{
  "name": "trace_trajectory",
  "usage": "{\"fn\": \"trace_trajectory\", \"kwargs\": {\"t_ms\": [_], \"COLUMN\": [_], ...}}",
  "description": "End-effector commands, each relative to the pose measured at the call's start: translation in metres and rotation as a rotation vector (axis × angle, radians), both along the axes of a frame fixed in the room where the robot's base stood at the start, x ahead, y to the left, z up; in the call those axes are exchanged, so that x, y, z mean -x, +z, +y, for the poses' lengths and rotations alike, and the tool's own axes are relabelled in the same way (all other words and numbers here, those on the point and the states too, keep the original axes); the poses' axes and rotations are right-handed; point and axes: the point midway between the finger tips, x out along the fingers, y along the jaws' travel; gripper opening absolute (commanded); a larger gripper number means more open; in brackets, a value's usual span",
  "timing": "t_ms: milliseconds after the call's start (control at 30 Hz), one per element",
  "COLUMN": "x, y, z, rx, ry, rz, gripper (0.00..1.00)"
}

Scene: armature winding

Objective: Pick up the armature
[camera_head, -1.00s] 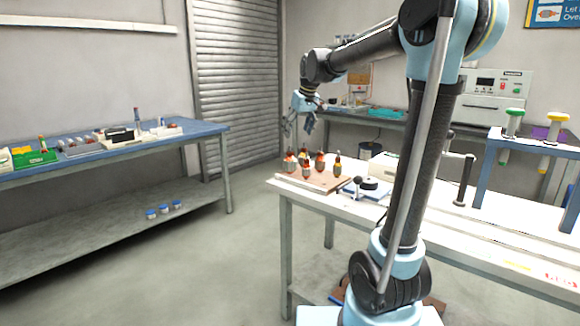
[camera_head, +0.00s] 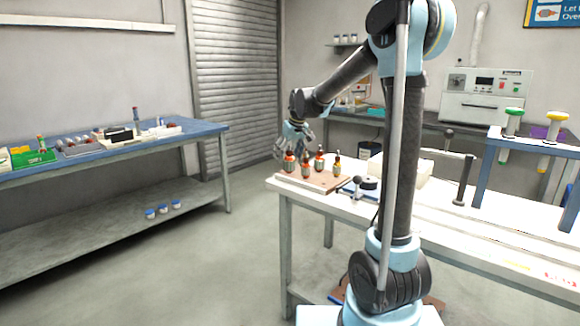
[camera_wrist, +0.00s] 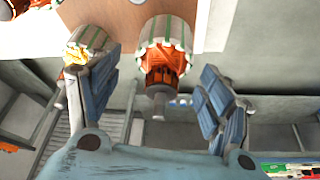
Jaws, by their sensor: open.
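Several armatures with orange-red windings stand upright on a brown board (camera_head: 318,181) on the white workbench. The leftmost armature (camera_head: 289,164) is just below my gripper (camera_head: 293,148) in the head view. In the wrist view, my open gripper (camera_wrist: 160,72) has its two fingers spread on either side of one armature (camera_wrist: 163,52), with its striped core, orange winding and shaft end showing. The fingers look apart from it. A second armature (camera_wrist: 84,44) is close beside the left finger, partly hidden by it.
A black-knobbed fixture (camera_head: 368,183) and a pale box (camera_head: 400,168) stand right of the board. A blue rack (camera_head: 485,165) with spools is farther right. A blue-topped table (camera_head: 60,166) holds parts at left, with open floor between.

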Motion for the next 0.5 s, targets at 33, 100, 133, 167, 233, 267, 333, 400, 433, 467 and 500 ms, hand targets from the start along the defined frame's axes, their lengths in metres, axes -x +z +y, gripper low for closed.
{"fn": "trace_trajectory", "kwargs": {"t_ms": [33,100,133,167,233,267,333,400,433,467,500], "x": [-0.003,-0.006,-0.007,-0.007,-0.008,-0.008,-0.008,-0.008,-0.008,-0.008,-0.008], "y": [-0.006,-0.014,-0.016,-0.018,-0.022,-0.022,-0.023,-0.023,-0.023,-0.023,-0.023], "z": [0.002,0.004,0.004,0.005,0.005,0.005,0.005,0.005,0.005,0.005,0.005], "rx": [0.000,0.000,0.000,0.000,0.000,0.000,0.000,0.000,0.000,0.000,0.000], "ry": [0.000,0.000,0.000,0.000,0.000,0.000,0.000,0.000,0.000,0.000,0.000], "rz": [0.000,0.000,0.000,0.000,0.000,0.000,0.000,0.000,0.000,0.000,0.000], "gripper": [0.73,0.73,0.73,0.73,0.73,0.73,0.73,0.73,0.73,0.73,0.71]}}
